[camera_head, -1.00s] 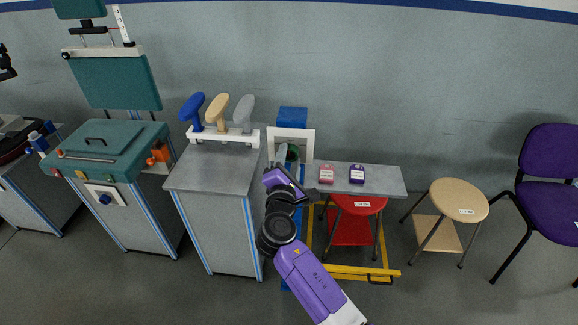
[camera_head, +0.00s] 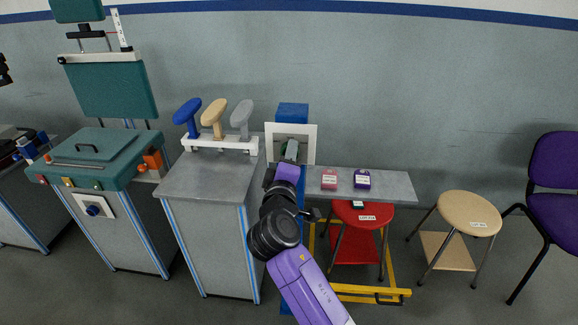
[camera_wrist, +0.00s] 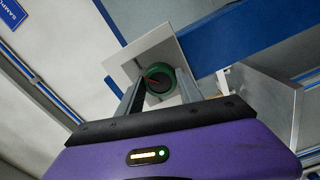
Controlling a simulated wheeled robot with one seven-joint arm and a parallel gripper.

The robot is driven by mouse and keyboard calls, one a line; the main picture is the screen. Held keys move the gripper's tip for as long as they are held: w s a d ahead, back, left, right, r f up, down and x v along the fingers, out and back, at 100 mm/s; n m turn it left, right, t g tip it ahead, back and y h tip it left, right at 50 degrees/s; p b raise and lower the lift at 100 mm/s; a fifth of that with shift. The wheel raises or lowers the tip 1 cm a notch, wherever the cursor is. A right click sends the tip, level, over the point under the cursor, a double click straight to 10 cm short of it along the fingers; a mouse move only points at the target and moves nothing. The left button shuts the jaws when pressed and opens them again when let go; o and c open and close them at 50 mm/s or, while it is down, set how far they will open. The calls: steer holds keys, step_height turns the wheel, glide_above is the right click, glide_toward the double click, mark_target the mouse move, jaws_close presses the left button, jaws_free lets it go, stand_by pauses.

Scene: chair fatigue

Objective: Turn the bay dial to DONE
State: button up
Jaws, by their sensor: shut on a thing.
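The bay dial (camera_wrist: 160,80) is a round green dial with a dark face and a reddish pointer line. It is on a white square panel (camera_wrist: 128,62) on a blue post; the panel also shows in the head view (camera_head: 311,130). My gripper (camera_wrist: 161,88) has one finger on each side of the dial and is shut on it. In the head view my gripper (camera_head: 289,156) reaches up to the panel and hides most of the dial. I cannot read any mark around the dial.
A grey cabinet (camera_head: 200,180) with three padded pieces stands left of the panel.

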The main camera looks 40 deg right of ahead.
steer(key=shift+f+m+b, duration=0.2)
steer(key=shift+m+b, duration=0.65)
steer(key=shift+m, duration=0.25)
steer(key=shift+r, duration=0.1)
steer(key=o, duration=1.4)
steer(key=v, duration=0.7)
steer(key=shift+s+a, duration=0.3)
